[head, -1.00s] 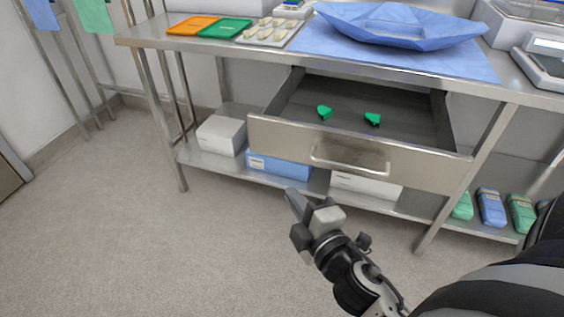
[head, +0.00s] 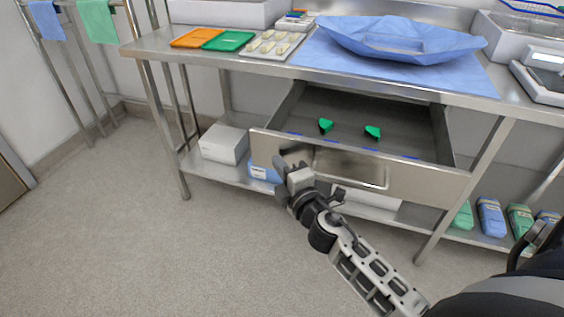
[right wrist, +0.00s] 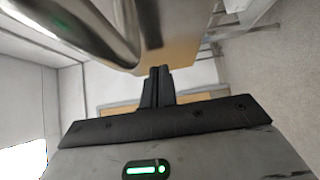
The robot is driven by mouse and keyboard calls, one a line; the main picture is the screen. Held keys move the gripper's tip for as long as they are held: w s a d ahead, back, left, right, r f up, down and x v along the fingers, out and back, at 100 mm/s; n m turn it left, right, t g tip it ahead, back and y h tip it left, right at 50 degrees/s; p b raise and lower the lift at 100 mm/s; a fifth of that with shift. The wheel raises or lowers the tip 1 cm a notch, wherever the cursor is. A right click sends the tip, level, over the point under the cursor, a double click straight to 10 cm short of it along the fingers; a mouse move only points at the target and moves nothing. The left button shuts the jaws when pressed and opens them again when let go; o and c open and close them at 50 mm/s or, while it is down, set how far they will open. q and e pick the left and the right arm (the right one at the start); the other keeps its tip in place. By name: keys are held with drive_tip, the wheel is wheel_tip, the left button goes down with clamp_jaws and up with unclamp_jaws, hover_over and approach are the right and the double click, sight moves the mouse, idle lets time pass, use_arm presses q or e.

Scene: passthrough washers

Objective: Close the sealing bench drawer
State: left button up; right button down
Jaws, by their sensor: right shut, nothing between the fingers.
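The sealing bench drawer (head: 420,181) is pulled out under the steel bench top, with two green clips (head: 326,126) inside on its dark floor. Its bar handle (head: 352,176) is on the front panel; its left end is hidden by my gripper. My right gripper (head: 280,163) is shut and empty, just in front of the drawer front at the handle's left. In the right wrist view the closed fingers (right wrist: 158,86) show close to the shiny handle bar (right wrist: 85,30); I cannot tell if they touch. My left gripper is not in view.
On the bench (head: 150,50) are an orange tray (head: 195,37), a green tray (head: 229,41) and a blue wrapped bundle (head: 400,38). Boxes (head: 224,143) and colored packs (head: 490,217) sit on the lower shelf. The floor at left is clear.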

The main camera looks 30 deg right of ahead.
drive_tip(key=shift+w+d, duration=0.2)
drive_tip(key=shift+d, duration=0.05)
